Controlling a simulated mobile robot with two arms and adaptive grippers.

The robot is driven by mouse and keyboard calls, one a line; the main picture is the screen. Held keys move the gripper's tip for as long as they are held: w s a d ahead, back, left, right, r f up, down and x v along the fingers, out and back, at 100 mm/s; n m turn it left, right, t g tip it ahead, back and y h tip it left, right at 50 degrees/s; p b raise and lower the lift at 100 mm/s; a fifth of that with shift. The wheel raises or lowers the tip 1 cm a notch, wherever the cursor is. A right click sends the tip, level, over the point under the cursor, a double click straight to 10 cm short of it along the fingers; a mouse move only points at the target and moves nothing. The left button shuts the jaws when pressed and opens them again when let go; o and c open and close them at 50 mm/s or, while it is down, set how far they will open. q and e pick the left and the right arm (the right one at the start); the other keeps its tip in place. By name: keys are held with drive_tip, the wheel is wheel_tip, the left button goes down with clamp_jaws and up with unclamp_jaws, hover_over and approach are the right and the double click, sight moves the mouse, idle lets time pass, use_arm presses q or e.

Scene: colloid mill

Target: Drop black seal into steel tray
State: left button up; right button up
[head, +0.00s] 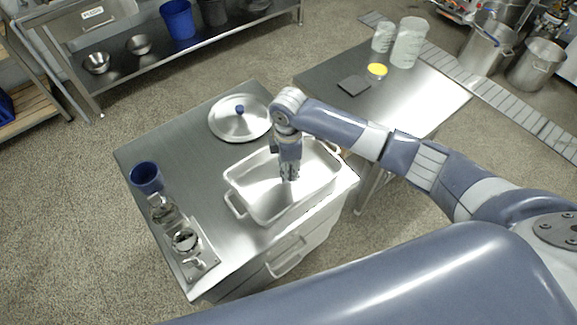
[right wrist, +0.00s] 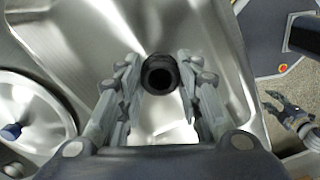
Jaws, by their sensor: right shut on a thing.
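The steel tray (head: 238,204) is a deep rectangular pan with side handles on the steel cabinet top. My right gripper (head: 289,179) points down over the inside of the tray. In the right wrist view, the black seal (right wrist: 159,72), a small dark ring, sits between the fingertips of my right gripper (right wrist: 160,95), which is shut on it. The tray (right wrist: 232,60) lies below the seal in that view. The seal cannot be made out in the head view. My left gripper (right wrist: 285,108) seems to show at the right of the wrist view, its opening unclear.
A round lid (head: 238,122) with a blue knob lies behind the tray. A blue cup (head: 146,177) and a metal fitting with round ports (head: 186,241) stand at the cabinet's left. A second table (head: 425,95) holds beakers and a yellow-topped jar (head: 377,71).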

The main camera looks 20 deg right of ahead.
drive_tip(key=o, duration=0.9)
drive_tip(key=shift+o, duration=0.2)
wheel_tip(320, 180, up, 12)
